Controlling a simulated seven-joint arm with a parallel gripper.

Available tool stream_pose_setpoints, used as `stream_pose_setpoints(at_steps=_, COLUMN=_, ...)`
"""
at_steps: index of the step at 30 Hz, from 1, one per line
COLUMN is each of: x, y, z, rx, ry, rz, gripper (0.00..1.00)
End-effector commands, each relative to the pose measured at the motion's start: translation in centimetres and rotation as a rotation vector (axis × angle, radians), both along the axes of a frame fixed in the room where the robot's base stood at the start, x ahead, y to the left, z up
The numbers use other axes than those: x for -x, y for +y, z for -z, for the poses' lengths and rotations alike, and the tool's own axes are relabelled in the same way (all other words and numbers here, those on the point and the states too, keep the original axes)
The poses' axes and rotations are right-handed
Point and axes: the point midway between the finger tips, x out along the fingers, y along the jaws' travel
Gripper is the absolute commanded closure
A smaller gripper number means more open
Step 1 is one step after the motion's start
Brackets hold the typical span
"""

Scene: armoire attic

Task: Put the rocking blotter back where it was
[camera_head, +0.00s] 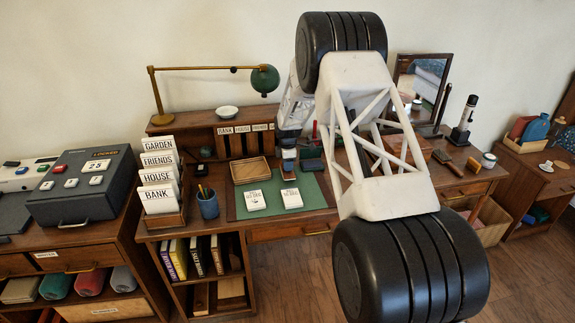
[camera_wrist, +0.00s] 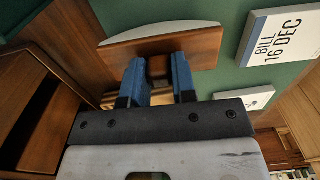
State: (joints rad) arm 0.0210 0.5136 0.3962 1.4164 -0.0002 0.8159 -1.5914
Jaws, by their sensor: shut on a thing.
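The rocking blotter (camera_wrist: 190,45) has a wooden top with a small knob and a white curved underside. It shows clearly in the wrist view. My gripper (camera_wrist: 160,80) is shut on the blotter's knob, with a blue finger on each side. In the head view my gripper (camera_head: 289,142) is over the back part of the green desk mat (camera_head: 318,187). My arm hides much of the desk to the right. I cannot tell whether the blotter touches the mat or hangs just above it.
White bill cards (camera_head: 291,198) lie on the front of the mat, and one card (camera_wrist: 280,40) is right of the blotter in the wrist view. A wooden tray (camera_head: 252,170) lies left of my gripper. A pen cup (camera_head: 208,205) and letter rack (camera_head: 165,219) stand further left.

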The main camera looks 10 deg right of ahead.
Motion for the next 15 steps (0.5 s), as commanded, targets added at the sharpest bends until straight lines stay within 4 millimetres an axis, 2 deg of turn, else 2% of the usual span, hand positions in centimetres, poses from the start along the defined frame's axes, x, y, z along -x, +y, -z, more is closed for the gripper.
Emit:
stream_pose_setpoints(at_steps=4, x=0.0, y=0.0, z=0.27, rx=0.0, ry=0.0, rz=0.0, gripper=0.97)
stream_pose_setpoints(at_steps=5, x=0.01, y=0.0, z=0.31, rx=0.0, ry=0.0, rz=0.0, gripper=0.73)
stream_pose_setpoints(at_steps=9, x=0.0, y=0.0, z=0.27, rx=0.0, ry=0.0, rz=0.0, gripper=0.52)
stream_pose_setpoints(at_steps=10, x=0.01, y=0.0, z=0.27, rx=0.0, ry=0.0, rz=0.0, gripper=0.49)
stream_pose_setpoints(at_steps=15, x=0.0, y=0.0, z=0.27, rx=0.0, ry=0.0, rz=0.0, gripper=0.49)
